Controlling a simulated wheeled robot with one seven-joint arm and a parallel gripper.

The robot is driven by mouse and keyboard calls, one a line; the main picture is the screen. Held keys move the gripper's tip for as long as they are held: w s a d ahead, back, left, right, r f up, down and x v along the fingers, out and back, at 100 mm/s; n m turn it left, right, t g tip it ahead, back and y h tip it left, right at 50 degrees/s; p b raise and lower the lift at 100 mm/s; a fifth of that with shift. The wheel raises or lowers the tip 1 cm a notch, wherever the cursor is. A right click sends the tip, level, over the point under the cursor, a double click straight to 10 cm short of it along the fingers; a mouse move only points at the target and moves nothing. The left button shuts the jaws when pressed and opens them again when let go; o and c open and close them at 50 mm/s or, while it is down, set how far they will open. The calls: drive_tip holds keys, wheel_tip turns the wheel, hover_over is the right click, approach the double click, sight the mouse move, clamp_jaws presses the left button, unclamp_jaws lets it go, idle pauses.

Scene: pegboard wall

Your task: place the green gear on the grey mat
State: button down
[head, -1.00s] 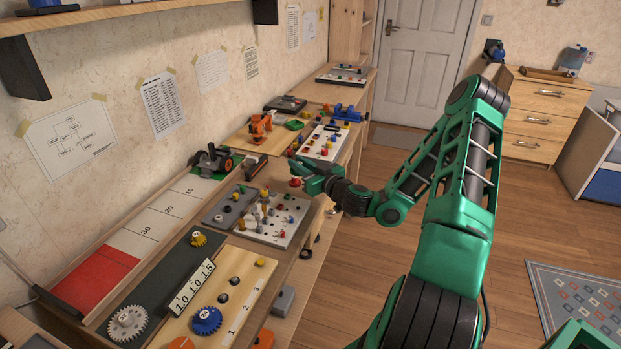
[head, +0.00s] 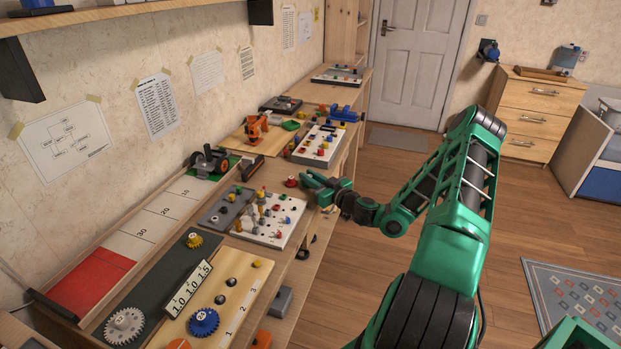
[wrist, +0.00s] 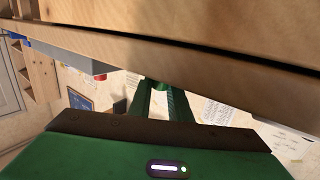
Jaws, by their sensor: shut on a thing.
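My gripper (head: 306,178) is at the right front edge of the workbench, just right of a small red part. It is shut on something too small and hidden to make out. In the wrist view its green fingers (wrist: 163,100) show beyond the palm, with no clear gear between them. I cannot make out a separate green gear in either view. A long dark grey mat (head: 150,285) lies on the near part of the bench, well left of and nearer than my gripper.
A white pegboard (head: 272,235) with several pegs lies left of and nearer than my gripper. The red part (head: 291,182) stands close by. A wooden board with a blue gear (head: 204,320) lies right of the mat. The floor right of the bench is open.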

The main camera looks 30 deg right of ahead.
drive_tip(key=c, duration=1.6)
unclamp_jaws()
drive_tip(key=shift+c, duration=0.2)
